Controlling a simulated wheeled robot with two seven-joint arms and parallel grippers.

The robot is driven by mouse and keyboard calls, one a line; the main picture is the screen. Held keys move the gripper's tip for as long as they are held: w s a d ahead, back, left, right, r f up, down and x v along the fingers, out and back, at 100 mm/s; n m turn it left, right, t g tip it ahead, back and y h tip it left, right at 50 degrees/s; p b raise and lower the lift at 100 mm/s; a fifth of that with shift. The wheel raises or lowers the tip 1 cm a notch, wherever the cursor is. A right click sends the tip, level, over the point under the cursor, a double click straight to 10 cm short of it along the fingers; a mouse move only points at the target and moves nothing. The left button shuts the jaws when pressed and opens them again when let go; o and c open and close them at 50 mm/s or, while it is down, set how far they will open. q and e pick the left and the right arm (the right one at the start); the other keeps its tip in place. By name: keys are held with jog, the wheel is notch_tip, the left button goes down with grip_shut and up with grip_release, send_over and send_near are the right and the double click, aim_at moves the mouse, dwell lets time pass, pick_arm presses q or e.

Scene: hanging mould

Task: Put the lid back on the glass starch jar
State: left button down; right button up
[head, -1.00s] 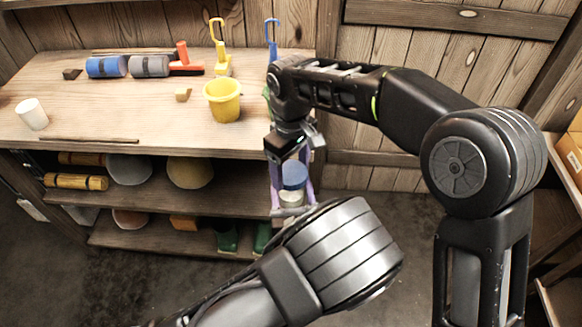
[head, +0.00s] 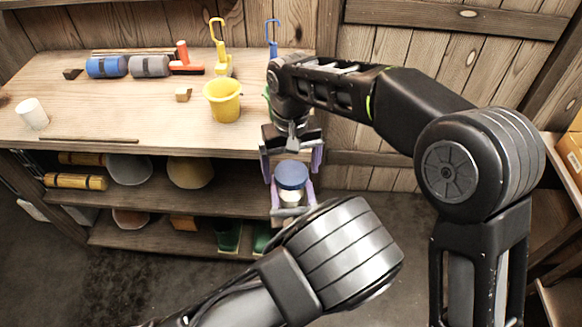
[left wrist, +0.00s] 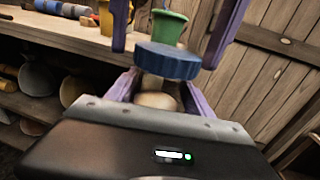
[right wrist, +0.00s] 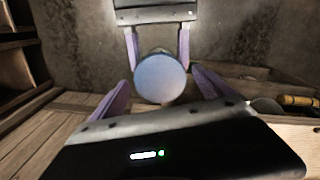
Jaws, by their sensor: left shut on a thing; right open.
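The blue round lid (head: 291,174) lies on top of the glass starch jar (head: 291,197), in front of the workbench's right end. In the left wrist view the lid (left wrist: 168,61) covers the jar's mouth, with the pale jar (left wrist: 158,100) below; I cannot tell how firmly it is seated. My left gripper (head: 291,209) is shut on the jar from below the lid. My right gripper (head: 292,164) is open, its purple fingers apart on either side of the lid. The right wrist view looks down on the lid (right wrist: 160,78), which hides most of the jar.
The workbench (head: 75,125) bears a yellow bucket (head: 222,101), a white cup (head: 32,114), rollers and a small block (head: 183,94). A green bucket (left wrist: 169,27) is close behind the lid in the left wrist view. Shelves with pots lie below the bench.

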notch_tip(320, 180, up, 4)
jog(key=shift+r, duration=0.1)
jog(key=shift+c, duration=0.4)
jog(key=shift+w+d+f, duration=0.2)
jog(key=shift+d, duration=0.2)
jog(key=shift+w+a+r, duration=0.1)
jog(key=shift+w+r, duration=0.05)
jog(key=r+n, duration=0.1)
jog(key=n, duration=0.1)
jog(key=r+n, duration=0.1)
jog(key=n, duration=0.3)
jog(key=shift+s+a+r, duration=0.2)
jog(key=shift+a+r, duration=0.2)
jog(key=shift+s+a+r+n, duration=0.1)
jog(key=shift+r+n, duration=0.2)
jog(key=shift+n, duration=0.6)
jog(key=shift+d+n, duration=0.2)
jog(key=shift+n, duration=0.7)
